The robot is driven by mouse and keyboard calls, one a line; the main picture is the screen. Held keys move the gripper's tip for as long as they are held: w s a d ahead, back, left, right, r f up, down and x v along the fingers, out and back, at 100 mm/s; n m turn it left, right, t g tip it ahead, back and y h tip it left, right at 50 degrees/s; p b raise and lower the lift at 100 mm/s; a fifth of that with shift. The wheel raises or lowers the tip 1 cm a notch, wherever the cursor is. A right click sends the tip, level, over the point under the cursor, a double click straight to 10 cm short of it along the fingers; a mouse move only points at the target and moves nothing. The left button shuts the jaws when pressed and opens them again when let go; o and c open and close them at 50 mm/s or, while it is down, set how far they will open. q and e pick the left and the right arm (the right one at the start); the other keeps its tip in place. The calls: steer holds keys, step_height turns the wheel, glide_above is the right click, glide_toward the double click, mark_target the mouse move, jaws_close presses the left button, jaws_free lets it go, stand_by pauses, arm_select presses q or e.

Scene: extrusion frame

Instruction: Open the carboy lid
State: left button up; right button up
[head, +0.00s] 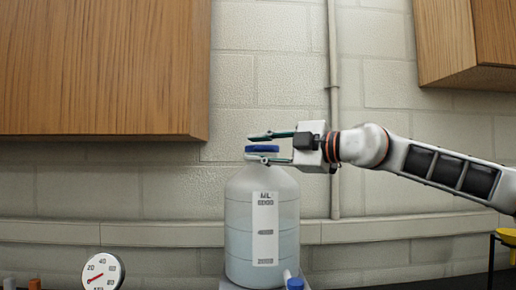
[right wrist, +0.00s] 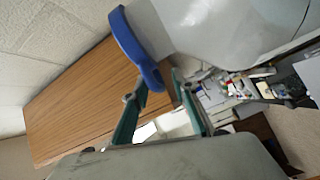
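The carboy (head: 240,215) is a translucent bottle with a white scale label (head: 265,228) and clear liquid inside. It stands upright at the centre of the head view, and part of it shows in the right wrist view (right wrist: 225,28). Its blue lid (head: 262,149) is at the top of the neck; the lid's edge is large in the right wrist view (right wrist: 135,50). My right gripper (head: 266,148) reaches in from the right with fingers apart, one above the lid and one at its lower edge. The lid's near end lies by the fingertips (right wrist: 160,82); contact is unclear. My left gripper is out of view.
A wooden wall cabinet (head: 100,70) hangs at upper left and another (head: 465,45) at upper right. A vertical pipe (head: 333,90) runs behind my right gripper. A gauge (head: 102,272) and a blue-capped bottle (head: 294,284) stand low in front. A yellow funnel (head: 507,237) is at right.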

jaws_close()
